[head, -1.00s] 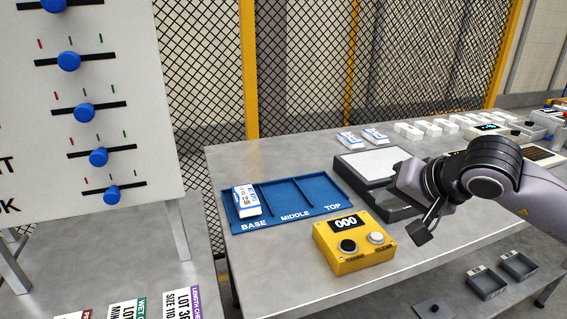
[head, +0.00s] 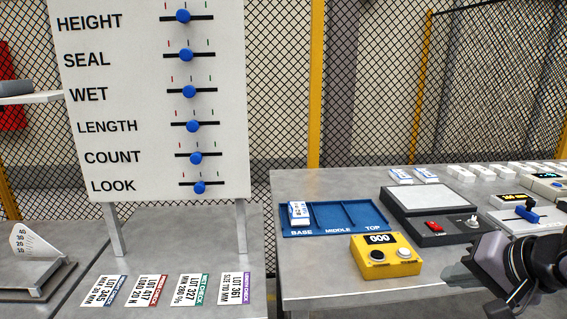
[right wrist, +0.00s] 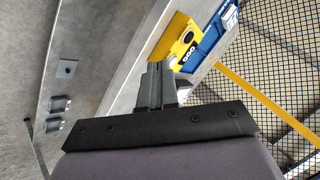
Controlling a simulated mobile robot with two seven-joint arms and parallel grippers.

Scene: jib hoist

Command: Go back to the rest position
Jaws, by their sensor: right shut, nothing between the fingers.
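My right gripper (head: 520,296) is at the lower right of the head view, in front of the right table's front edge. It is shut and empty; its closed fingers also show in the right wrist view (right wrist: 158,84). Past the fingers in that view is the yellow counter box (right wrist: 178,38). In the head view the yellow counter box (head: 380,256) reads 000 and stands on the table, left of the gripper and apart from it. My left gripper is not in either view.
A blue tray (head: 332,229) holds a white pack (head: 299,213) in its BASE compartment. A grey panel device (head: 432,229) stands behind the gripper. A slider board (head: 150,100) rises over the left table, where several lot cards (head: 191,289) lie. A mesh fence stands behind.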

